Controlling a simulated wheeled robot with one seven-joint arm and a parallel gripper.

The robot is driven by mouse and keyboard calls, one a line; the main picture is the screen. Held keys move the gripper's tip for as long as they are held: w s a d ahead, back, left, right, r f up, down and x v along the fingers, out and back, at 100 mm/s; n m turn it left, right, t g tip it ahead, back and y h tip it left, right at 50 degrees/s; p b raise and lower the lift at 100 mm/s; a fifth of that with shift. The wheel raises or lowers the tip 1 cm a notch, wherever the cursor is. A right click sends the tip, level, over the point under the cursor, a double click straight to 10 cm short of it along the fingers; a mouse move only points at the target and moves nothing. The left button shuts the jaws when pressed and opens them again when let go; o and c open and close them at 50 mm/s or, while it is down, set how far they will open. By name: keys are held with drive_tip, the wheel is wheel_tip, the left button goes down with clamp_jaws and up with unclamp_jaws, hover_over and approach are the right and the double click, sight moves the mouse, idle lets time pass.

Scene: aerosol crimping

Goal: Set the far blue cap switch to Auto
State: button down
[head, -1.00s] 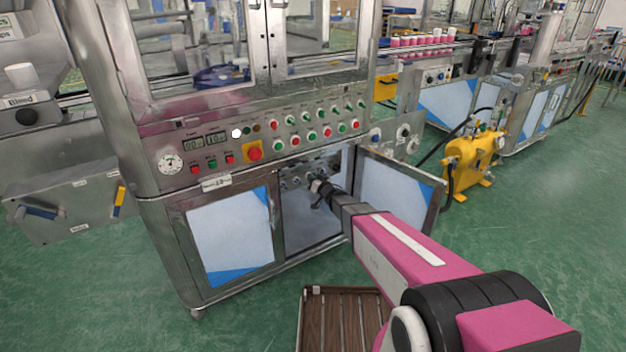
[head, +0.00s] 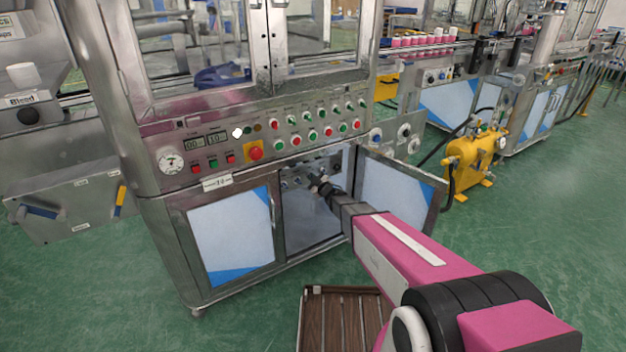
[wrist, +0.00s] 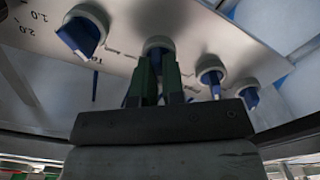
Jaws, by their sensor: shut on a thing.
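In the wrist view, several switches with blue caps sit in pale round collars on a metal panel. My gripper (wrist: 158,72) has its green fingers shut on the blue cap switch (wrist: 158,44) at the middle. The fingers hide most of that cap, so its setting cannot be read. A larger blue cap switch (wrist: 82,34) is to its left, turned at a slant. Two smaller ones, a near one (wrist: 211,74) and an outer one (wrist: 248,94), are to its right. In the head view my gripper (head: 323,187) reaches into the open cabinet at the panel.
The open cabinet door (head: 402,190) stands to the right of my arm. A closed door (head: 232,237) is to the left. Buttons and an emergency stop (head: 254,150) are on the console above. A slatted wooden platform (head: 312,325) lies on the floor below.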

drive_tip(key=shift+n, duration=0.8)
drive_tip(key=c, duration=1.2)
unclamp_jaws()
drive_tip(key=shift+s, duration=0.1)
drive_tip(key=shift+v, duration=5.35)
drive_tip(key=shift+d, duration=0.1)
